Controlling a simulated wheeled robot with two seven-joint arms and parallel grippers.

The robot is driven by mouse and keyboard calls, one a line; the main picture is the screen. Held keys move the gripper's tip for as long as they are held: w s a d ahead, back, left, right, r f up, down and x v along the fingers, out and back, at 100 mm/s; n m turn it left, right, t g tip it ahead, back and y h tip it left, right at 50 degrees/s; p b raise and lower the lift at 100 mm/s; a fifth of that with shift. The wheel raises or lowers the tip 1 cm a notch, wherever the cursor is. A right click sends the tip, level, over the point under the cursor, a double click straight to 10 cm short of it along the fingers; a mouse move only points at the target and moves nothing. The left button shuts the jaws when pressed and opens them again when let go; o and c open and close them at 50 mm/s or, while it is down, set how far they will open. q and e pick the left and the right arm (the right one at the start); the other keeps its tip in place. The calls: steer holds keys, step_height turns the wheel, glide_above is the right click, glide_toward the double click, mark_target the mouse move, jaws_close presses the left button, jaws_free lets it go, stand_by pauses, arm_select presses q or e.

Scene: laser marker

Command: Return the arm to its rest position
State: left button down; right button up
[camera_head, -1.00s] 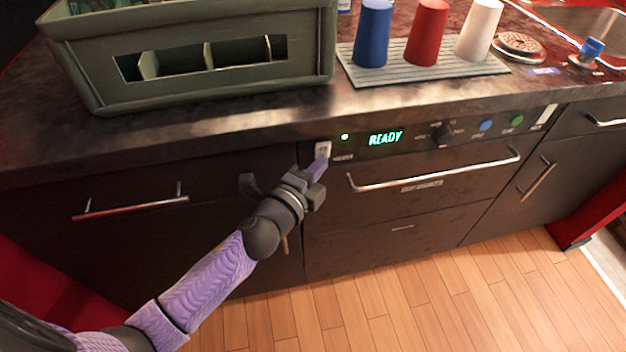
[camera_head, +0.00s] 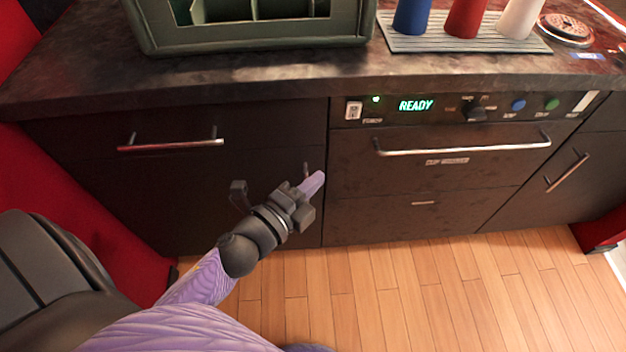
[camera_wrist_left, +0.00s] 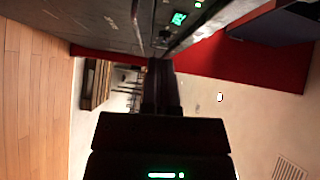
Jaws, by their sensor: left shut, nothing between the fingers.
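My left gripper (camera_head: 312,184) is shut and empty in the head view. The laser marker's panel shows a lit green READY display (camera_head: 416,105) and a small green light (camera_head: 376,99). In the left wrist view the shut fingers (camera_wrist_left: 160,85) point up the picture, with the lit display (camera_wrist_left: 179,18) above and to the right of them. My right gripper is not in view.
The dark countertop (camera_head: 240,88) holds a green crate (camera_head: 260,36) and a grey mat (camera_head: 455,44) with blue, red and white cups. A drawer handle (camera_head: 465,147) and a cabinet handle (camera_head: 170,145) stick out from the front. Open wooden floor (camera_head: 420,280) lies below.

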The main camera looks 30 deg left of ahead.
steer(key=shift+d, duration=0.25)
arm_select(q)
steer(key=s+a+f+n+g+y+p, duration=0.2)
steer(key=s+f+n+g, duration=0.4)
steer(key=f, duration=0.5)
steer(key=s+a+f+n+g+y+p, duration=0.1)
steer(key=s+f+n+g+y+p, duration=0.2)
steer(key=s+f, duration=0.6)
steer(key=s+f+n+g, duration=0.3)
steer(key=s+n+g, duration=0.1)
steer(key=s, duration=0.7)
steer(key=s+a+f+n+g+p, duration=0.1)
steer(key=s+f+n+g, duration=0.3)
steer(key=s, duration=0.8)
steer(key=shift+a+f+g+h, duration=0.15)
steer(key=shift+f+g+h, duration=0.15)
steer(key=shift+h, duration=0.1)
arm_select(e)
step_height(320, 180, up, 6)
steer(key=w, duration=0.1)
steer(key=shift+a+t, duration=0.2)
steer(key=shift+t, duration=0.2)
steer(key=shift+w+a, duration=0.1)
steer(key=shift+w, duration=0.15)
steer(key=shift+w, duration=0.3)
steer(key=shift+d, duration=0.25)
